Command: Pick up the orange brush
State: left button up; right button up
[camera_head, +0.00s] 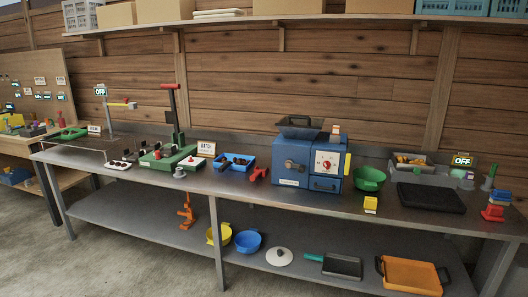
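I cannot clearly make out an orange brush. An upright orange object (186,212) with a narrow body and a wider foot stands on the lower shelf at left; it is too small to tell what it is. Small orange and yellow items (404,160) lie in a grey tray at the right of the worktop, also too small to name. Neither of my grippers is in view.
A long metal worktop (265,192) bears a blue machine (291,160), a green bowl (369,179) and a black mat (430,197). The lower shelf (165,218) holds bowls, a pan and an orange tray (411,275). Open floor (100,265) lies in front.

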aim_at(336, 129)
jog(key=i+j+z, duration=0.1)
jog(key=z, duration=0.25)
jog(key=i+j+z, duration=0.5)
jog(key=i+j, duration=0.45)
jog(key=i+j+z, duration=0.2)
jog(key=i+j, duration=0.4)
jog(key=j, duration=0.15)
